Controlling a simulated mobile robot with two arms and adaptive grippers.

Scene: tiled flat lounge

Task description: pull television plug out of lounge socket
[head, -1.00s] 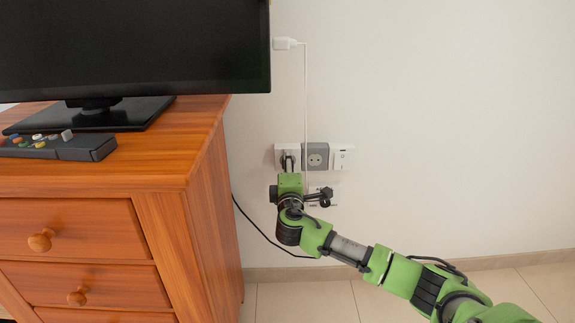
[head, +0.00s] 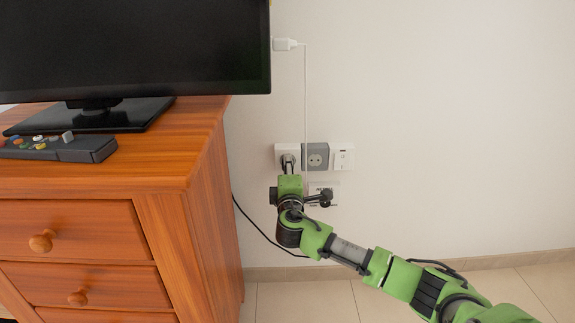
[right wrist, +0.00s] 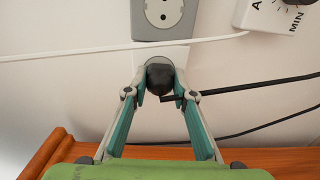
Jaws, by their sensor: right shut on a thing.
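The dark television plug (right wrist: 160,78) is between the two fingertips of my right gripper (right wrist: 160,90), which is shut on it. It also shows small and dark in the head view, in front of the white lounge socket (head: 281,151). In the right wrist view the white socket (right wrist: 177,54) is directly behind the plug. I cannot tell whether the pins are still in it. A black cord (right wrist: 245,90) leaves the plug to the right in the wrist view. The television (head: 135,45) stands on the wooden chest. My left gripper is not in view.
The wooden chest (head: 210,185) stands close on the left. The floor on the right is clear.

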